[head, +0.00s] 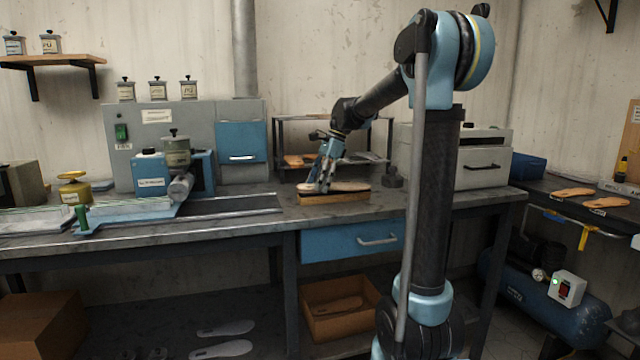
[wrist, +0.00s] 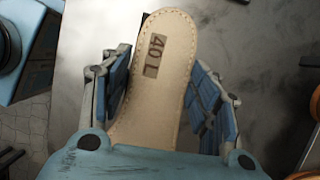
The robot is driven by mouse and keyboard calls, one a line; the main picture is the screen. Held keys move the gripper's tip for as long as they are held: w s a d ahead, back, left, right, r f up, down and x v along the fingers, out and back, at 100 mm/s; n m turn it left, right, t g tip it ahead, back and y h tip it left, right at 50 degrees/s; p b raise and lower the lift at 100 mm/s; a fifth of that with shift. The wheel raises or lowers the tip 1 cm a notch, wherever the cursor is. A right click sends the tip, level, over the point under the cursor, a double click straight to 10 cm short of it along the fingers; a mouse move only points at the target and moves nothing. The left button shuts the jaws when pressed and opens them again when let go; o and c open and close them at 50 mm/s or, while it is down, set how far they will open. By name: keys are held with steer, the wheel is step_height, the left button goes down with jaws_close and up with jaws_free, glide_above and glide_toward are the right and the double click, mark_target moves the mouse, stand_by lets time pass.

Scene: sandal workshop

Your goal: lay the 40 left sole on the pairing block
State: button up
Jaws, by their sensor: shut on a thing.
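The 40 left sole (wrist: 167,85) is pale tan with a stitched edge and a dark "40 L" stamp. In the wrist view it lies lengthwise between my gripper's two blue fingers, its rounded end pointing away. My gripper (head: 323,188) is shut on the sole and points down at the bench. In the head view the sole (head: 350,186) is right at the top of the wooden pairing block (head: 335,199). I cannot tell whether it rests on the block or hangs just above it. My fingers hide part of the sole.
A dark rack (head: 282,150) with orange-tan soles stands behind the block. A small dark object (head: 392,178) sits to its right. A grey and blue machine (head: 150,150) stands left. Two more soles (head: 606,202) lie on the right bench. The bench front is clear.

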steer(key=shift+f, duration=0.15)
steer(key=o, duration=1.3)
steer(key=v, duration=1.1)
steer(key=s+d+f+n+t+h, duration=0.1)
steer(key=s+d+f+n, duration=0.4)
steer(key=s, duration=0.4)
steer(key=s+d+f+n+t+h, duration=0.1)
steer(key=s+d+f+n, duration=0.1)
steer(key=s+d+f, duration=0.5)
steer(key=s+d+f+n+t+h, duration=0.1)
steer(key=s+f+n, duration=0.6)
steer(key=s+f, duration=1)
steer(key=d+f+h, duration=0.1)
steer(key=d, duration=0.1)
steer(key=shift+s+d+f+n+t, duration=0.3)
steer(key=shift+s+f, duration=0.1)
